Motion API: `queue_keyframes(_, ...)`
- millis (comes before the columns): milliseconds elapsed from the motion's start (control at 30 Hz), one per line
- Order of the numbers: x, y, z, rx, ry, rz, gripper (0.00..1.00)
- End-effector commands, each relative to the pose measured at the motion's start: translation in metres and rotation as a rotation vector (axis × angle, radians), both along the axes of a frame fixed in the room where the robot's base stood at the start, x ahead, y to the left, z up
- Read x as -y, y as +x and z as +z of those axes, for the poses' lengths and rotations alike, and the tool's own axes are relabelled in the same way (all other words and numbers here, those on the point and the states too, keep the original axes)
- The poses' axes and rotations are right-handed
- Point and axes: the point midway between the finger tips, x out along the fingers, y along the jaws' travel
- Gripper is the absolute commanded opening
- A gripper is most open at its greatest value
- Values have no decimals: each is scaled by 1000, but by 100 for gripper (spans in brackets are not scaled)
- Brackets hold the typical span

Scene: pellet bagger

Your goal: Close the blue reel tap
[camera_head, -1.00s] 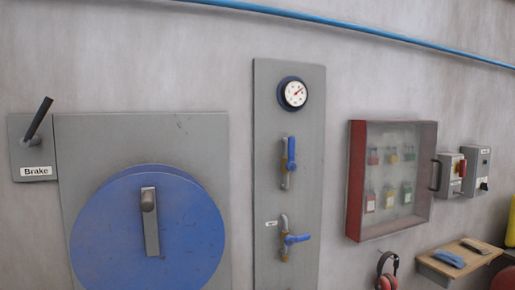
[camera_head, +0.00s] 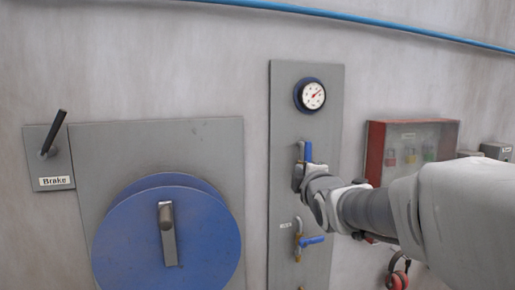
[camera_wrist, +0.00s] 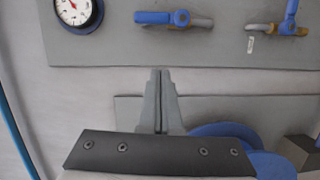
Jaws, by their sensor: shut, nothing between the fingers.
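Two taps with blue handles are on a tall grey panel (camera_head: 282,120). The upper tap's handle (camera_head: 308,152) points upward, in line with its pipe; my arm hides part of this tap in the head view. It shows whole in the wrist view (camera_wrist: 165,18). The lower tap's handle (camera_head: 312,241) points sideways, across its pipe, and also shows in the wrist view (camera_wrist: 290,18). A small label beside the lower tap is too small to read. My gripper (camera_wrist: 160,72) is shut and empty, apart from both handles; in the head view it overlaps the upper tap.
A gauge (camera_head: 312,96) is above the taps. To the left are a blue reel (camera_head: 130,240) with a crank and a Brake lever (camera_head: 55,130). To the right are a red-sided lock cabinet (camera_head: 376,150) and red headphones (camera_head: 398,275), partly behind my arm.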

Motion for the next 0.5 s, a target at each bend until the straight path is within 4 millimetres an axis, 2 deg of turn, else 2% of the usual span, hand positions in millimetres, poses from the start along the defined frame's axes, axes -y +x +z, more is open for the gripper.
queue_keyframes(100, -2, 9, 10, 46, -52, 13, 0)
queue_keyframes(267, -3, 18, 11, 52, -61, 15, 0)
queue_keyframes(500, -5, 50, 12, 51, -58, 16, 0)
